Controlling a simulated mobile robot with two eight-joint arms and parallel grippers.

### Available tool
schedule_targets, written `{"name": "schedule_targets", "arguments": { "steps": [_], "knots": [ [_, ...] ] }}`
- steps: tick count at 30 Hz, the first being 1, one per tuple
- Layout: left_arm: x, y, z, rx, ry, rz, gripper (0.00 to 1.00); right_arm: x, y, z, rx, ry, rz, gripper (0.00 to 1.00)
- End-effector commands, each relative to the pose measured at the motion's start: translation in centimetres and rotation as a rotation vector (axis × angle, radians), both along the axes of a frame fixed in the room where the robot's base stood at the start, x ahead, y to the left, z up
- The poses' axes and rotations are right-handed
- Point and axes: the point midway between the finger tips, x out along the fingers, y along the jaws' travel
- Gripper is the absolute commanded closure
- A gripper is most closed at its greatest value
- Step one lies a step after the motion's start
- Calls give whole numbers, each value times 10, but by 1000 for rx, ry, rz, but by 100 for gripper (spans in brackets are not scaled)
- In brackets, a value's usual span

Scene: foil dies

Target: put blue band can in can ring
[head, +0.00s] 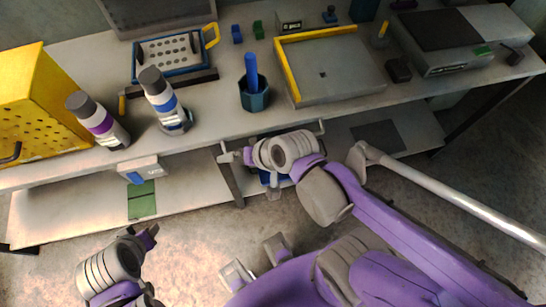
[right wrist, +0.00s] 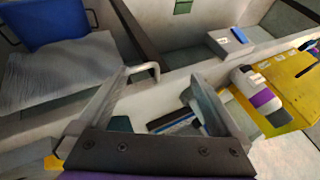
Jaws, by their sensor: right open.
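The blue band can (head: 162,97), white with a grey cap, stands on the bench between the purple band can and the dark blue cup. A low grey-blue ring (head: 184,126) shows around its foot; the can appears to stand in it, though the front view hides how deep. My right gripper (head: 236,155) is at the bench's front edge, right of the can and apart from it. In the right wrist view its fingers (right wrist: 160,100) are spread with nothing held. My left arm is low at the bottom left, away from the bench; its fingers are not clear.
The purple band can (head: 101,124) stands left, beside a yellow perforated box (head: 38,105). A dark blue cup (head: 254,100) with a blue stick stands right. A blue-framed tray (head: 140,73) lies behind. A grey yellow-edged tray (head: 335,85) lies further right.

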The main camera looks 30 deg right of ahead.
Motion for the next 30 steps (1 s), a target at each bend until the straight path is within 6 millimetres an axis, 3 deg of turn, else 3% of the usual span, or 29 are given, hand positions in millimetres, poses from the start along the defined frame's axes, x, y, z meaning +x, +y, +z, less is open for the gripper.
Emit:
{"name": "schedule_targets", "arguments": {
  "steps": [4,9,30],
  "knots": [
    [0,0,0,0,0,0,50,-32,-44,-7,-336,34,181,0],
    [0,0,0,0,0,0,50,-46,-67,-7,-489,62,267,0],
    [0,0,0,0,0,0,50,-46,-68,-7,-497,62,271,0]
  ]
}}
